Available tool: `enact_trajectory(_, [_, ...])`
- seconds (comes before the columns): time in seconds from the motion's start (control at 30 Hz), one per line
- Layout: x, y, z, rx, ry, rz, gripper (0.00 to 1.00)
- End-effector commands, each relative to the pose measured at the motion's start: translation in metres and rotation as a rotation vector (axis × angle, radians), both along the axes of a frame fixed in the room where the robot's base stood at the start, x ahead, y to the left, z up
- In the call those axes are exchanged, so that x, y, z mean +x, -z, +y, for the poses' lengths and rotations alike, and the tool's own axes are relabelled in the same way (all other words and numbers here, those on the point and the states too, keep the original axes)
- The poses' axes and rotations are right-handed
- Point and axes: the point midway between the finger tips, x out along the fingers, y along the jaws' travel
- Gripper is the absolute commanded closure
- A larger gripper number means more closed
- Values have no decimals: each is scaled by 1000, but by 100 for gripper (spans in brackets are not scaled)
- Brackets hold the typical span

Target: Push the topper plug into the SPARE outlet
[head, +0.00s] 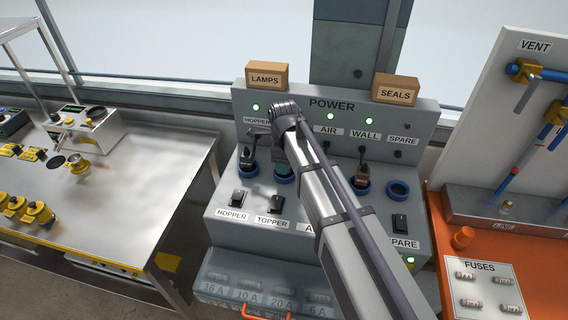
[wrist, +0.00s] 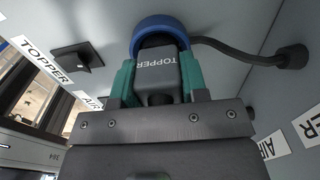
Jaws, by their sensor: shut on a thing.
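The topper plug (wrist: 158,72) is dark grey and lettered TOPPER. My gripper (wrist: 157,85) is shut on it, with a green finger on each side. The plug's far end is at a blue outlet ring (wrist: 160,27); I cannot tell how deep it sits. Its cable (wrist: 230,52) runs right to a dark fitting. In the head view my arm hides most of the gripper and plug, above the TOPPER switch (head: 276,203). The SPARE outlet (head: 398,190) is an empty blue ring at the right of the sloped panel, above the SPARE switch (head: 399,223).
The hopper plug (head: 248,158) and wall plug (head: 362,177) stand in their outlets, with cables behind. Boxes marked LAMPS (head: 266,76) and SEALS (head: 396,89) sit on the panel top. My arm covers the AIR outlet area. An orange bench (head: 462,270) adjoins at right.

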Motion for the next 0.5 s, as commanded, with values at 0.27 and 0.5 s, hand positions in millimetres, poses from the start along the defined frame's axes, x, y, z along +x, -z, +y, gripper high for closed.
enact_trajectory(0.27, [0,-72,0,0,0,0,87])
enact_trajectory(0.5, [0,-98,0,0,0,0,87])
